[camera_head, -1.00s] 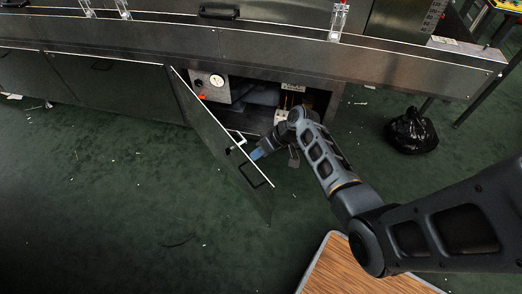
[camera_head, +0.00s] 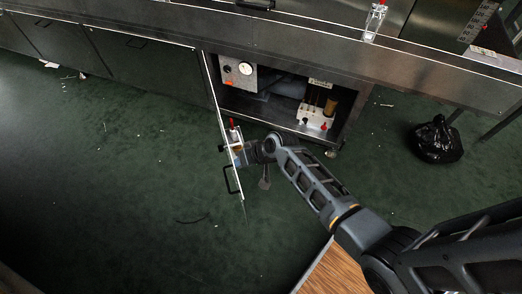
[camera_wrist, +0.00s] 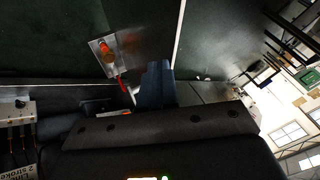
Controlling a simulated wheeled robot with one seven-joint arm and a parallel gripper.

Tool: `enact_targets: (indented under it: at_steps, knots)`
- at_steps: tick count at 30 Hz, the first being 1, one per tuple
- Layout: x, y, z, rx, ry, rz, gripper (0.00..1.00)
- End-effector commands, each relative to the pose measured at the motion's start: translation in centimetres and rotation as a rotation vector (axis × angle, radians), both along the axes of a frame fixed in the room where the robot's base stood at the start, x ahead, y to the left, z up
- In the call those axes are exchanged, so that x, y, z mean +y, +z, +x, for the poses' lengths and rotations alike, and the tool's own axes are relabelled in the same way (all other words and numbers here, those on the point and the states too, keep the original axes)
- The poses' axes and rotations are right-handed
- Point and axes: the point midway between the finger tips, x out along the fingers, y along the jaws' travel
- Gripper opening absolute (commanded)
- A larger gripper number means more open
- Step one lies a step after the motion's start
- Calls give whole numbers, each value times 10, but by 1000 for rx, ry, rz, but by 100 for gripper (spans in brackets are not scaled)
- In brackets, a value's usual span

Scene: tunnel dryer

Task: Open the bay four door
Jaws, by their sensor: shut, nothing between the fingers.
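The bay door (camera_head: 212,92) stands swung well out from the cabinet front, seen almost edge-on, with a dark loop handle (camera_head: 229,181) on its outer side. My gripper (camera_head: 243,153) is at the inner side of the door, near its free end. It is shut and empty; whether it touches the door is hard to tell. In the wrist view my closed blue-grey fingers (camera_wrist: 155,86) are beside a metal plate with an orange-red fitting (camera_wrist: 104,47). The bay number cannot be read.
The open bay holds a gauge panel (camera_head: 239,72) and a white unit with red-topped parts (camera_head: 314,117). Closed doors (camera_head: 150,68) continue to the left. A black bag (camera_head: 437,140) lies right, and a wooden surface (camera_head: 326,274) is near the bottom. Floor left of the door is clear apart from scraps.

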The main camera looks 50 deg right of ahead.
Motion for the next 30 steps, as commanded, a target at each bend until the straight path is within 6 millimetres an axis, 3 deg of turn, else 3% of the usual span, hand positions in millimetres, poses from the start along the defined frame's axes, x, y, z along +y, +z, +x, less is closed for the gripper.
enact_targets:
  at_steps: [3,15,24,30]
  knots:
    - [30,1,17,-1,-38,-3,0]
    - [114,-2,80,-4,-57,-3,0]
    - [169,-5,134,-4,-59,-2,0]
    - [196,-5,167,-3,-62,-1,0]
